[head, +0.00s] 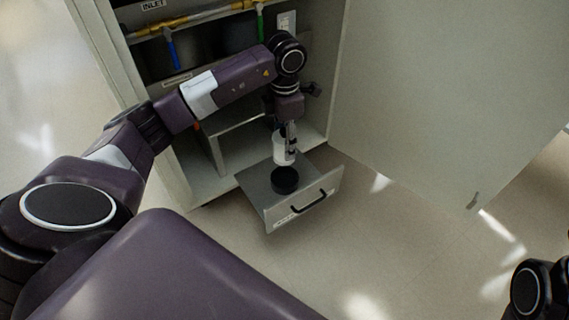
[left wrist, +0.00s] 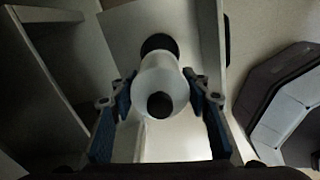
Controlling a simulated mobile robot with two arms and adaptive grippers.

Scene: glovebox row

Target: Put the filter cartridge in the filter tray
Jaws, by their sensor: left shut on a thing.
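The filter cartridge (head: 280,148) is a white cylinder, upright above the filter tray (head: 258,190). In the left wrist view the cartridge (left wrist: 163,80) shows a dark round end facing the camera. My left gripper (head: 289,150) is shut on it; the blue-padded fingers (left wrist: 160,98) are on either side. The tray is a grey drawer pulled out from the cabinet, with a round black holder (head: 285,180) on it. The holder also shows beyond the cartridge in the left wrist view (left wrist: 158,42). The cartridge appears just above the holder; any contact is hard to tell. My right gripper is out of view.
The open cabinet (head: 170,175) stands behind the tray, with yellow piping (head: 190,22) and hanging blue and green tubes above. A large open door (head: 440,90) is on the right. The tray front has a black handle (head: 313,201). The floor in front is clear.

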